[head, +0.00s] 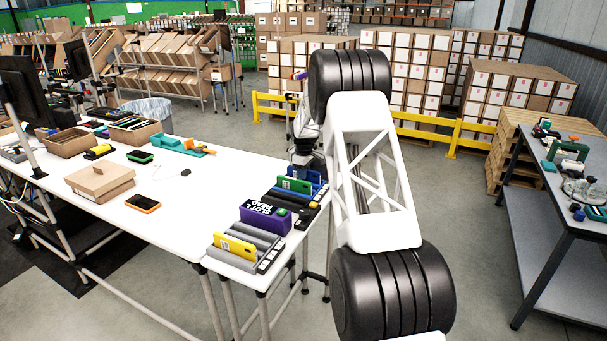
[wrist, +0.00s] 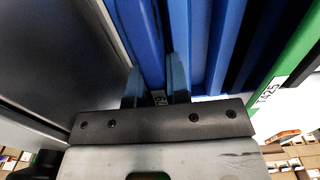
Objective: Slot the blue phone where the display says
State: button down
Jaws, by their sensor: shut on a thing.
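My gripper (wrist: 154,84) is shut on the blue phone (wrist: 147,42), whose edge runs upward between the two fingers in the wrist view. A small label shows low on it. More blue surfaces (wrist: 197,40) stand close on its right; I cannot tell whether they touch it. In the head view, the slotted rack (head: 233,262) stands at the table's right end, with blue (head: 318,174) at its far end beside my wrist. My fingertips are hidden in the head view.
A green phone (head: 294,185) and a yellow phone (head: 235,247) stand in the rack; the green one with a label also shows in the wrist view (wrist: 292,60). An orange-edged phone (head: 143,203) and a carton (head: 100,181) lie on the white table, with clear surface between them and the rack.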

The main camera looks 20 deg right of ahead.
jog(key=c, duration=1)
grip_release()
jog(key=shift+r, duration=0.15)
jog(key=shift+r, duration=3.8)
jog(key=shift+r, duration=0.1)
jog(key=shift+r, duration=3.4)
